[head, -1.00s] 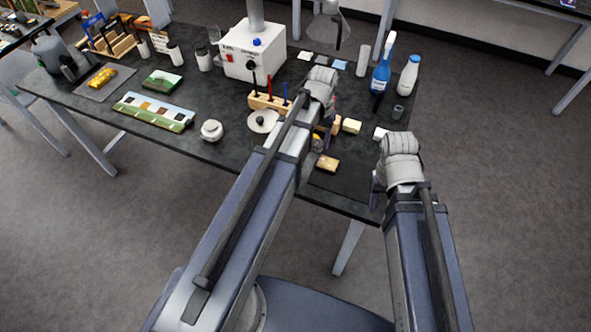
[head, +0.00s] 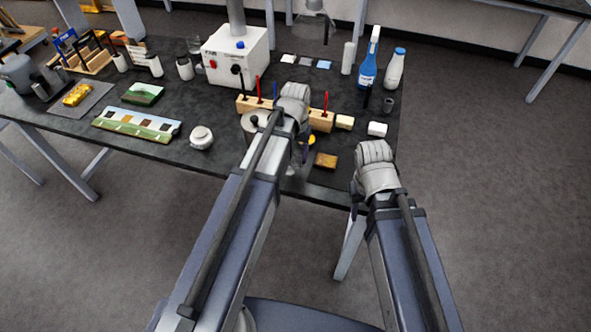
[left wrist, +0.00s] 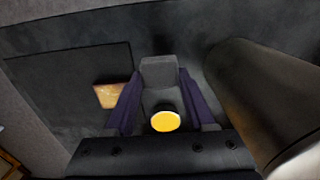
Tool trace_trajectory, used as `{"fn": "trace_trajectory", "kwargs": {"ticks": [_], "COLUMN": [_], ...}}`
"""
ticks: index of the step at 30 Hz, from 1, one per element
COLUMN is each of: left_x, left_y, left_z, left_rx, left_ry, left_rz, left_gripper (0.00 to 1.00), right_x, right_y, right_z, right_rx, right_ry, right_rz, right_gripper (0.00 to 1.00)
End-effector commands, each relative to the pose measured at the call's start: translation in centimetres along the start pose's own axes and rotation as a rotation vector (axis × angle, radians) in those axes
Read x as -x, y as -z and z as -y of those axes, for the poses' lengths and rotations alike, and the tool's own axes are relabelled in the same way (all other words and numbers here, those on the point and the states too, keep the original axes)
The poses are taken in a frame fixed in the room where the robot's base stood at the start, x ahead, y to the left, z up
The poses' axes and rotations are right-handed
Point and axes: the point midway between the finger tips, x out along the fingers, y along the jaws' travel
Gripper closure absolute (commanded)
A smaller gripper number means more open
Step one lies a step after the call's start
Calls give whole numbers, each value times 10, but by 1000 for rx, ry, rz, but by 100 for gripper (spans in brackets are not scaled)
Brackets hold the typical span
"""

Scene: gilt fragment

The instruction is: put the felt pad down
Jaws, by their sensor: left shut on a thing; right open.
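A round yellow face with a dark body, which I take to be the felt pad (left wrist: 165,121), is between the purple fingers of my left gripper (left wrist: 160,105) in the left wrist view. In the head view only a bit of its yellow (head: 312,140) shows beside my left gripper (head: 301,150). That gripper is shut on it over the front of the dark table (head: 225,155). Whether the pad touches the table is unclear. My right gripper (head: 355,197) is open beside the table's front right corner, mostly hidden by its own wrist.
A lidded white jar (head: 201,137) is left.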

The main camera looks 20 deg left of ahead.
Motion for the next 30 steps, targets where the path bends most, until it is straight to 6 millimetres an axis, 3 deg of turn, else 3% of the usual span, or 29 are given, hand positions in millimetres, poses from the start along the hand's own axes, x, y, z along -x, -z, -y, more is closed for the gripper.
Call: {"fn": "trace_trajectory", "kwargs": {"ticks": [8, 17, 30], "left_x": [-10, -43, -46], "left_y": [0, 0, 0], "left_z": [0, 0, 0], "left_rx": [0, 0, 0], "left_ry": [0, 0, 0], "left_rz": [0, 0, 0], "left_gripper": [90, 90, 90], "right_x": [-9, -43, -46], "right_y": [1, 2, 3], "right_z": [1, 4, 4], "right_rx": [0, 0, 0], "right_ry": [0, 0, 0], "right_rz": [0, 0, 0], "right_gripper": [50, 50, 50]}}
